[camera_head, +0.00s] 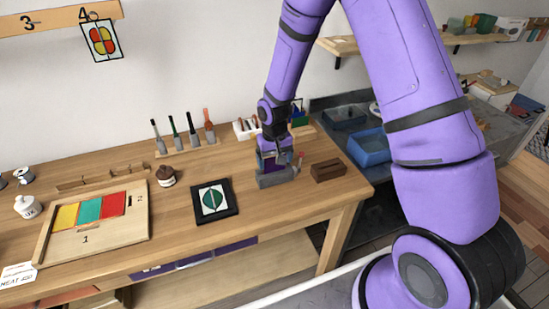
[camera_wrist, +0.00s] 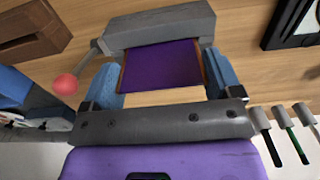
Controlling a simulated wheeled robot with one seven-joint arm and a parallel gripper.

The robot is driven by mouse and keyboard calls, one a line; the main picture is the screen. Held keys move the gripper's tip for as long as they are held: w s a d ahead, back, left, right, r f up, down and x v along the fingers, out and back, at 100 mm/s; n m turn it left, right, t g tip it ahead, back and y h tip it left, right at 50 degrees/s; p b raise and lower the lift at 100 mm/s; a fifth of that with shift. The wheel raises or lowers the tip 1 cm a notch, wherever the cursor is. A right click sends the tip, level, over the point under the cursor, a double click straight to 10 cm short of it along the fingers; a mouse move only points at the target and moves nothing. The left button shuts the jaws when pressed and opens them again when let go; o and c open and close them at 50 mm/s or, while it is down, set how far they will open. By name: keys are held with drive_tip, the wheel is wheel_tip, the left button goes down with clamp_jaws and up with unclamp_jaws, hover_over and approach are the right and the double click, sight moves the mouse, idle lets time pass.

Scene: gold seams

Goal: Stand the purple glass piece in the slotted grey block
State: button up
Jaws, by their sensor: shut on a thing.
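The purple glass piece (camera_wrist: 161,66) has thin copper-coloured side edges. My gripper (camera_wrist: 163,74) is shut on it, with a blue finger pad on each side. The far edge of the piece meets the slotted grey block (camera_wrist: 160,27) in the wrist view. In the head view, my gripper (camera_head: 275,156) is directly above the grey block (camera_head: 277,179) near the table's right end, and the piece is mostly hidden there. The slot is covered by the piece, so I cannot tell how deep it sits.
A red ball on a grey rod (camera_wrist: 66,84) sticks out beside the block. A dark brown wooden block (camera_head: 328,170) stands to its right. A black framed panel (camera_head: 214,201) lies to the left. Several upright tools (camera_head: 185,138) stand behind. Bare table lies in front.

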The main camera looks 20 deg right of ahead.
drive_tip(key=shift+f, duration=0.85)
drive_tip(key=o, duration=0.7)
drive_tip(key=shift+o, duration=0.2)
drive_tip(key=shift+r, duration=3.5)
